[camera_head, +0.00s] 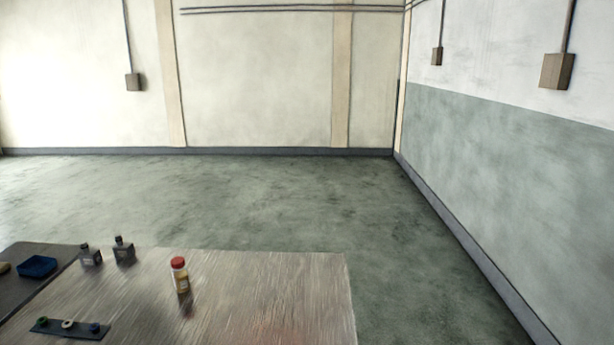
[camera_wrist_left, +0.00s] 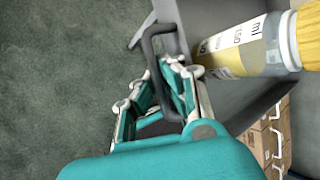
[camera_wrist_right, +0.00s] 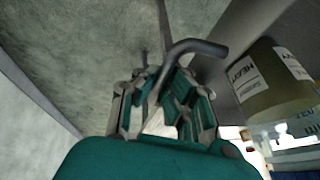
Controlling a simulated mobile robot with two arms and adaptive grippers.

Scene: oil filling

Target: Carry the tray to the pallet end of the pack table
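The grey tray shows only in part in the wrist views and is not in the head view. In the left wrist view my left gripper (camera_wrist_left: 160,88) is closed around a dark bent handle (camera_wrist_left: 150,45) at the tray's side (camera_wrist_left: 205,18). In the right wrist view my right gripper (camera_wrist_right: 160,98) is closed around another dark handle (camera_wrist_right: 198,46) beside the tray wall (camera_wrist_right: 222,100). A yellow-capped bottle (camera_wrist_left: 240,48) stands in the tray. A yellowish labelled bottle (camera_wrist_right: 265,88) also shows in the tray. Neither gripper is in the head view.
A wooden-topped table (camera_head: 240,300) stands low left, with a red-capped jar (camera_head: 180,275), two dark bottles (camera_head: 123,250) and a strip with rings (camera_head: 68,328). A dark surface beside it holds a blue bin (camera_head: 37,266). Cardboard boxes (camera_wrist_left: 272,135) show below the tray. The floor beyond is clear.

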